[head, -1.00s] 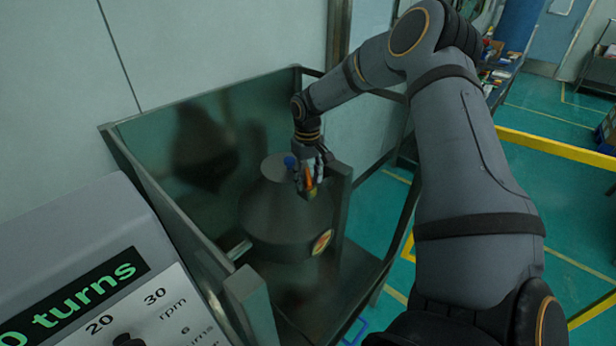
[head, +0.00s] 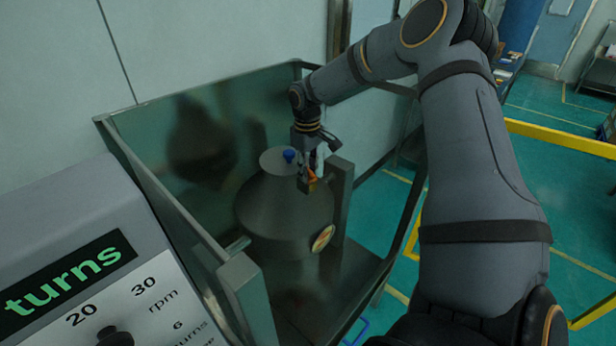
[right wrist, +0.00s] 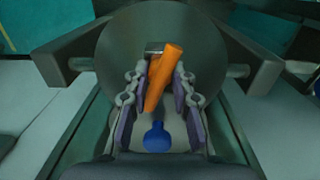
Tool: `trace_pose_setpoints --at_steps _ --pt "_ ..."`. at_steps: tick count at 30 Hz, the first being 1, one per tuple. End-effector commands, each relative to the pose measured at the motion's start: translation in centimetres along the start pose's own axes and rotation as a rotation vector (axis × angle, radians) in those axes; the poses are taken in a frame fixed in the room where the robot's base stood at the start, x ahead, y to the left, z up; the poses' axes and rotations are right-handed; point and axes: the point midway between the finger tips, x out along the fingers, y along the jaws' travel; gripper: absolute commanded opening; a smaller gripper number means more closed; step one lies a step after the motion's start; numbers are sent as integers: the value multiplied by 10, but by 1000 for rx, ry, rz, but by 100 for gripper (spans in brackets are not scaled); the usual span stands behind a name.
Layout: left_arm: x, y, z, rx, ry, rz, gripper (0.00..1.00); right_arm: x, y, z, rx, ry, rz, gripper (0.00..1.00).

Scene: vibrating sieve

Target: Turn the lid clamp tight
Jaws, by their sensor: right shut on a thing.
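The lid clamp is an orange handle (head: 311,185) at the edge of the grey drum's lid (head: 270,160). In the right wrist view the orange handle (right wrist: 164,78) lies tilted between my finger pads. My right gripper (head: 308,178) is shut on it, pointing down, and its fingers hide part of it. In the right wrist view my right gripper (right wrist: 161,88) has a finger on each side of the handle. A blue knob (head: 289,155) stands on the lid close beside the fingers; it also shows in the right wrist view (right wrist: 157,138). My left gripper is out of view.
The drum (head: 280,212) hangs in an open-topped metal guard (head: 150,185), with a post (head: 342,200) close right of the gripper. A control panel (head: 90,270) with a green "turns" display is at the lower left. A yellow rail (head: 560,138) is at the right.

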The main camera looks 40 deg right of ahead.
Motion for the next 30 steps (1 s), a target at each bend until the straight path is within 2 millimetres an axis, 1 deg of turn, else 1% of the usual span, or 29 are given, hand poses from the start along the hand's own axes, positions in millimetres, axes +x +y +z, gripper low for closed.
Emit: trace_pose_setpoints --at_steps 1,3,15,21,30 --pt "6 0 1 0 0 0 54 2 1 -1 -39 6 5 0" --pt "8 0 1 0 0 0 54 1 1 -1 -97 7 9 0" --pt "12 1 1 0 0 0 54 -2 0 -1 -370 14 25 0" --pt "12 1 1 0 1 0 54 -2 0 -1 -442 16 30 0" --pt "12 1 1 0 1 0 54 -2 0 -2 -477 17 32 0"
